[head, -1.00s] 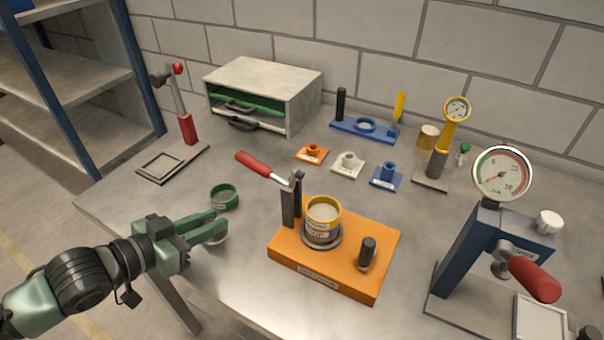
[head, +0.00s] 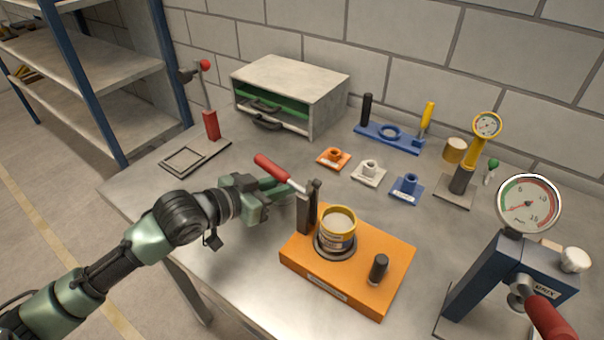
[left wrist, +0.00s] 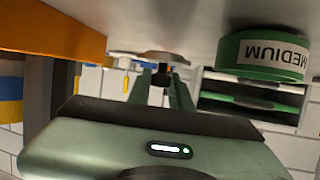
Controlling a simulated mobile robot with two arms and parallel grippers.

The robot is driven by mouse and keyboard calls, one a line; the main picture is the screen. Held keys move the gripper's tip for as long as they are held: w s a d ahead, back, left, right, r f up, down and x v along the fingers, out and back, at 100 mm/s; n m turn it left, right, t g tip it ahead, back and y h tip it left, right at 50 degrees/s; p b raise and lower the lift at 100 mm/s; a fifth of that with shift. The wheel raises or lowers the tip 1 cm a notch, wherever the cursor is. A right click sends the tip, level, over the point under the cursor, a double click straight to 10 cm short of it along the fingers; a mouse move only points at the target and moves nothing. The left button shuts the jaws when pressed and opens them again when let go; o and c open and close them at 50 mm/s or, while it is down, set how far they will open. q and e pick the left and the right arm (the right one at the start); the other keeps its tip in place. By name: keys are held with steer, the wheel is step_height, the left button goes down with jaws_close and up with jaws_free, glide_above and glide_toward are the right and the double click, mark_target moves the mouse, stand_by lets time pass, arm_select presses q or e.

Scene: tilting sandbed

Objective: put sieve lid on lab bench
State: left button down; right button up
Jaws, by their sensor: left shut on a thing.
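My left gripper (head: 278,188) is over the lab bench (head: 225,275), left of the orange fixture's red-handled lever. In the left wrist view its fingers (left wrist: 162,80) are shut on the dark stem of a thin greyish disc, the sieve lid (left wrist: 165,57). The lid is close to the bench surface, which fills the top of that view; I cannot tell whether it touches. The lid is hidden in the head view. A yellow-rimmed cup (head: 338,222) sits upright on the orange fixture (head: 350,282). My right gripper is not in view.
A green ring labelled MEDIUM (left wrist: 265,55) stands beside the lid. The red-handled lever (head: 272,168) is close to my gripper. A drawer box (head: 290,90), small coloured blocks (head: 368,172) and a gauge press (head: 510,270) surround the area. The bench front left is bare.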

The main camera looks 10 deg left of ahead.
arm_select(q)
steer(key=shift+w+d, duration=0.6)
steer(key=shift+w, duration=0.35)
steer(key=shift+w+d+r, duration=0.1)
steer(key=shift+w+d, duration=0.15)
steer(key=shift+w+d+r+p, duration=0.15)
steer(key=shift+w+d, duration=0.2)
steer(key=shift+w, duration=0.2)
steer(key=shift+w+d+f+p, duration=0.15)
steer(key=shift+w+d, duration=0.2)
steer(key=shift+w, duration=0.2)
steer(key=shift+w+d+f, duration=0.15)
steer(key=shift+w+f, duration=0.05)
steer(key=shift+f, duration=0.2)
steer(key=shift+w+d+f, duration=0.1)
steer(key=shift+w+f, duration=0.05)
steer(key=shift+f, duration=0.25)
steer(key=shift+s, duration=0.1)
steer(key=shift+a+f, duration=0.1)
steer(key=c, duration=1.3)
jaws_free()
steer(key=shift+f, duration=0.1)
